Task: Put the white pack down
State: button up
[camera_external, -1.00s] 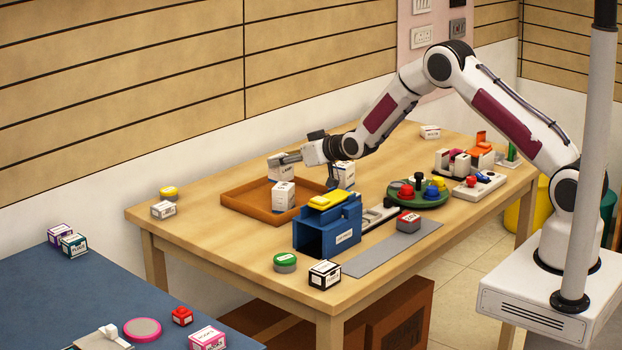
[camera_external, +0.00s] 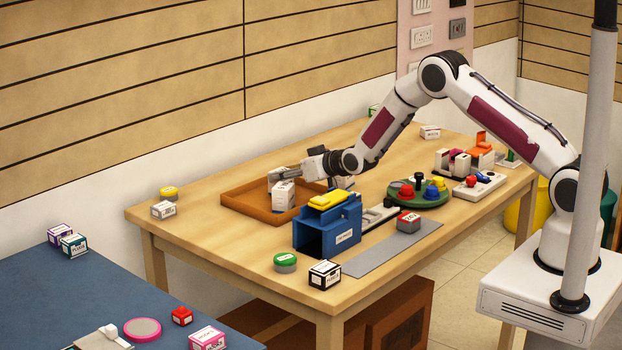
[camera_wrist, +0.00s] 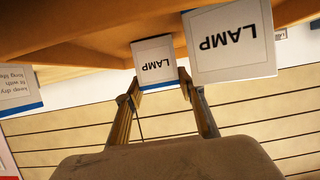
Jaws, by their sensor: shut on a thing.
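My gripper (camera_external: 284,175) is over the brown tray (camera_external: 241,207), shut on a white pack (camera_external: 276,176). In the wrist view, which is upside down, this pack (camera_wrist: 152,62) shows the word LAMP and a blue edge between my fingertips (camera_wrist: 158,88). In the external view it is mostly hidden by my fingers and by a second white pack. That second white pack (camera_external: 284,198) stands in the tray; in the wrist view it (camera_wrist: 228,42) also reads LAMP and looks larger and closer. I cannot tell whether the held pack touches the tray floor.
A blue open-fronted box (camera_external: 345,236) with a yellow item (camera_external: 331,201) on top stands close in front of the tray. A green turntable (camera_external: 420,199) is to the right. The tray's left part looks clear.

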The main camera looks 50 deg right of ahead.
jog(key=shift+f, duration=0.15)
jog(key=o, duration=0.8)
jog(key=shift+s+r, duration=0.1)
jog(key=shift+r, duration=0.1)
jog(key=shift+s+r, duration=0.1)
jog(key=shift+s, duration=0.05)
jog(key=shift+v, duration=5.75)
jog(key=shift+r, duration=0.15)
